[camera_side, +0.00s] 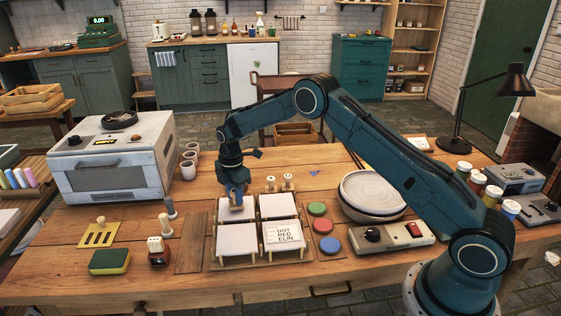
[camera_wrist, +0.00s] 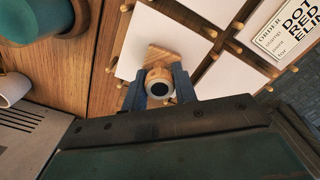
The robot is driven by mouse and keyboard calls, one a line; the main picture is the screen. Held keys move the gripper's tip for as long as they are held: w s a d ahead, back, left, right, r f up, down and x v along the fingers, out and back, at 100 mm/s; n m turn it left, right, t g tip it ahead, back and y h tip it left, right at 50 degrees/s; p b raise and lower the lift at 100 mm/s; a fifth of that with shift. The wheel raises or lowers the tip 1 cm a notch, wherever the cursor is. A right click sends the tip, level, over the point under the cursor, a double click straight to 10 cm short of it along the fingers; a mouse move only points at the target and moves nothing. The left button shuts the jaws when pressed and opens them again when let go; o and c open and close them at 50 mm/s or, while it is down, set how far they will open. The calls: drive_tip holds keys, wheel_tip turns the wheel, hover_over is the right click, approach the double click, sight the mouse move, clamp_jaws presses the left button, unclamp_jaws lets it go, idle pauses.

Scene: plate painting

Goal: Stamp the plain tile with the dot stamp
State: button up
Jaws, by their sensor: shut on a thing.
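My gripper (camera_side: 236,190) is over the back-left white tile (camera_side: 224,215) of a two-by-two group. In the wrist view my gripper (camera_wrist: 160,88) is shut on the handle of a wooden stamp (camera_wrist: 165,56), whose round pale top has a dark dot. The stamp's block is over or on that tile (camera_wrist: 140,35); I cannot tell whether it touches. The stamp hides part of the tile. The back-right tile (camera_side: 278,206) and front-left tile (camera_side: 237,240) look blank.
Green (camera_side: 316,208), red (camera_side: 323,226) and blue (camera_side: 330,245) ink pads lie right of the tiles. Two stamps (camera_side: 280,182) stand behind. A white oven (camera_side: 110,160) is left, stacked plates (camera_side: 371,194) right.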

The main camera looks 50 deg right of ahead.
drive_tip(key=shift+r, duration=0.1)
drive_tip(key=shift+r, duration=3.4)
